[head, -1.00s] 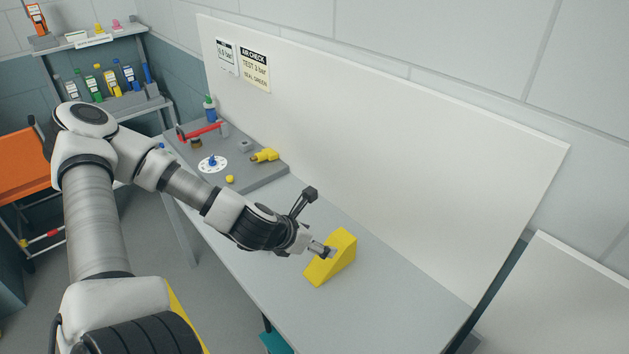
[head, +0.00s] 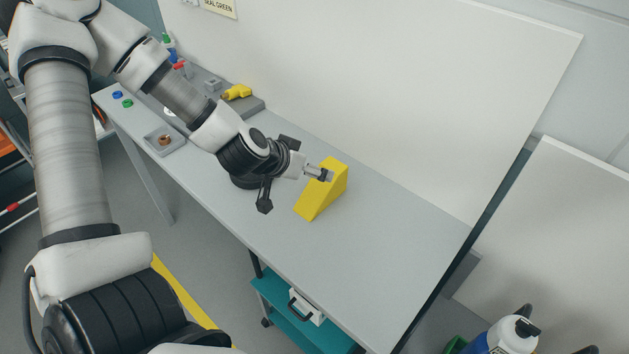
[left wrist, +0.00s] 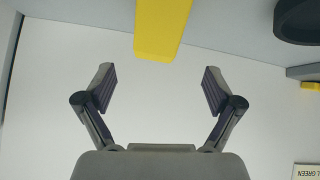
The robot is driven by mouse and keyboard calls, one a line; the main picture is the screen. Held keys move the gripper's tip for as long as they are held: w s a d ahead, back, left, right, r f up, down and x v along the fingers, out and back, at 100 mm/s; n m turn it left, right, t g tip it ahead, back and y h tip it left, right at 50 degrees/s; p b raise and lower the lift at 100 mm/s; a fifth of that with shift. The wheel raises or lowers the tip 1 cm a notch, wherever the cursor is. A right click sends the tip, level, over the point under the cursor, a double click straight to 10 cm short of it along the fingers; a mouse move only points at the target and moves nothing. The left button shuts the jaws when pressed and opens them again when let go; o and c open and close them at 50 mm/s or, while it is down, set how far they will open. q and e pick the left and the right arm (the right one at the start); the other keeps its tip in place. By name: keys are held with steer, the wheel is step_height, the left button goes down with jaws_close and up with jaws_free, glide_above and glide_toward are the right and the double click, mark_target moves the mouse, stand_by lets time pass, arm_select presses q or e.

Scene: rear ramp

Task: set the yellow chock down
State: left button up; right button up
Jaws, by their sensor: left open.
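The yellow chock (head: 322,194) is a wedge that appears to rest on the grey bench top (head: 380,240), sloping face toward the front. My left gripper (head: 320,174) is at the chock's upper left part in the head view, its fingers partly overlapping it. In the left wrist view the gripper (left wrist: 158,88) is open, with nothing between its fingers. The yellow chock (left wrist: 162,30) shows there just beyond the fingertips, centred between them. Whether a finger touches it, I cannot tell. My right gripper is not in view.
A dark round object (head: 243,181) is partly hidden behind my left wrist. A grey tray (head: 253,105) with a yellow fitting (head: 237,92) lies farther left. A white panel (head: 400,90) rises behind the bench. The bench to the chock's right is clear.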

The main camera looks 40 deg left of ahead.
mark_target(315, 189)
arm_select(q)
steer(key=f+b, duration=0.1)
steer(key=f+m+b, duration=0.1)
steer(key=f, duration=0.1)
steer(key=shift+w+d+f+m, duration=0.15)
steer(key=shift+w+f+m, duration=0.05)
steer(key=shift+w+m, duration=0.15)
steer(key=shift+w+d+f+y+b, duration=0.15)
steer(key=shift+w+f+y+b, duration=0.05)
steer(key=shift+w+y+b, duration=0.15)
steer(key=x, duration=0.2)
steer(key=b+x, duration=0.1)
steer(key=x, duration=0.4)
steer(key=shift+w+d+r, duration=0.15)
steer(key=shift+d+r, duration=0.1)
steer(key=shift+d, duration=0.05)
steer(key=c, duration=0.3)
steer(key=shift+a+r, duration=0.1)
jaws_close()
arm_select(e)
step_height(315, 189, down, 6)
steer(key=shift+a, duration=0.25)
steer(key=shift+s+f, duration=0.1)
